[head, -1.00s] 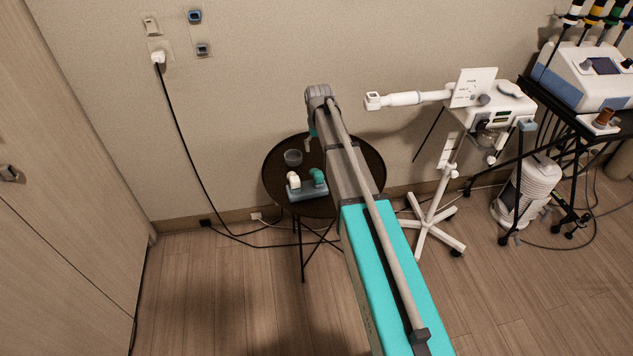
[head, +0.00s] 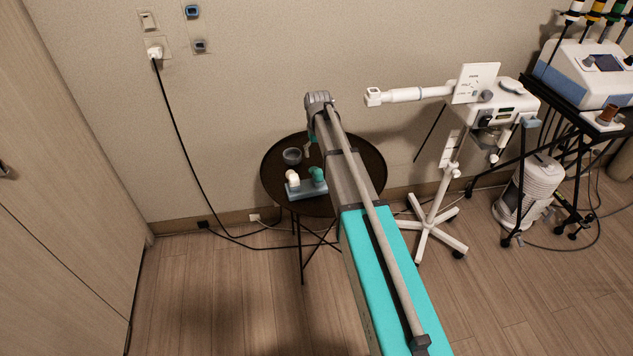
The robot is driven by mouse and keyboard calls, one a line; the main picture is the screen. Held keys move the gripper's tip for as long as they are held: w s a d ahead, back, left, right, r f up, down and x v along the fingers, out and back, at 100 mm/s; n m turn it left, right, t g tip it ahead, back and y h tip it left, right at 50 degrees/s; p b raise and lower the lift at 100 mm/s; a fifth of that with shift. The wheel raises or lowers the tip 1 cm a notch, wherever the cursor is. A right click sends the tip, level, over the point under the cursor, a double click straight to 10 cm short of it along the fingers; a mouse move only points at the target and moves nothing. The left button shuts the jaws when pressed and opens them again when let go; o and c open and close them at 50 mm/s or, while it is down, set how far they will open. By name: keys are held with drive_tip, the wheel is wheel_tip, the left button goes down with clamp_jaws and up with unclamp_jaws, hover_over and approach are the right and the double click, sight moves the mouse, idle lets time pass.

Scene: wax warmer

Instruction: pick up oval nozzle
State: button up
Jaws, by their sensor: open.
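A small blue-grey holder (head: 306,191) stands on the round dark table in the head view. A white nozzle (head: 292,176) sits at its left and a green nozzle (head: 317,174) at its right. I cannot tell which of the two is oval. My gripper (head: 307,151) is mostly hidden by my arm; a small part shows above the table, behind the holder and right of a grey bowl. It is open, and nothing visible is held. It appears apart from both nozzles.
The grey bowl (head: 292,156) stands on the round table (head: 272,178) behind the holder. A white steamer on a wheeled stand (head: 427,228) is to the right, its long white arm (head: 405,95) reaching left. A trolley with a device (head: 588,80) stands farther right. Black cables run along the wall at left.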

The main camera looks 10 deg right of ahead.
sight(318, 170)
drive_tip(key=shift+f+b, duration=2.1)
drive_tip(key=shift+f, duration=0.35)
drive_tip(key=f+b, duration=0.1)
drive_tip(key=w+f+b, duration=0.1)
drive_tip(key=f+b, duration=0.1)
drive_tip(key=shift+f, duration=0.2)
drive_tip(key=shift+s+f+b, duration=0.1)
drive_tip(key=shift+f+b, duration=0.8)
drive_tip(key=shift+b, duration=0.2)
clamp_jaws()
drive_tip(key=shift+r, duration=0.25)
